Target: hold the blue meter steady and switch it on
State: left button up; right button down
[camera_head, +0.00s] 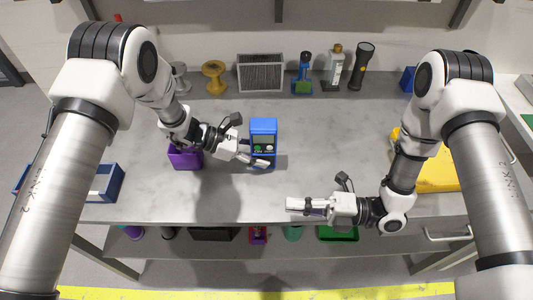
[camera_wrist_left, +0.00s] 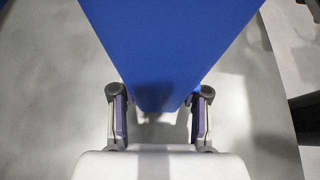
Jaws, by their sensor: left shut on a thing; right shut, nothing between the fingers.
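The blue meter (camera_head: 263,126) stands upright near the middle of the grey table. Its front has a dark display and small buttons, one of them green, low on the face. My left gripper (camera_head: 256,160) is shut on the meter's lower part from the left. In the left wrist view the meter's plain blue side (camera_wrist_left: 165,45) fills the space between the two fingers (camera_wrist_left: 158,110). My right gripper (camera_head: 300,205) is shut and empty, in front of the meter and to its right, near the table's front edge. Whether the display is lit is too small to tell.
A purple box (camera_head: 185,156) stands beside my left wrist. A yellow object (camera_head: 435,172) lies at the right behind my right arm. A yellow spool (camera_head: 214,76), a grey filter (camera_head: 260,73), bottles and a flashlight (camera_head: 361,66) line the back. The table right of the meter is clear.

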aim_at(257, 148)
pick_arm(q)
jog(key=shift+d, duration=0.1)
pick_arm(e)
jog(key=w+d+t, duration=0.1)
jog(key=w, duration=0.1)
jog(key=w+d+r, duration=0.1)
jog(key=w, duration=0.1)
jog(key=w+d+t+h, duration=0.1)
jog(key=w, duration=0.1)
jog(key=shift+d+r+m+t, duration=0.2)
jog(key=shift+r+m+t, duration=0.1)
jog(key=shift+m, duration=0.1)
jog(key=shift+a, duration=0.1)
jog(key=shift+a, duration=0.1)
jog(key=shift+w+a, duration=0.1)
jog(key=shift+a, duration=0.2)
jog(key=x, duration=0.8)
jog(key=shift+a, duration=0.35)
jog(key=w, duration=0.3)
jog(key=shift+w+a, duration=0.25)
jog(key=shift+w, duration=0.1)
jog(key=shift+w+d, duration=0.15)
jog(key=shift+w, duration=0.25)
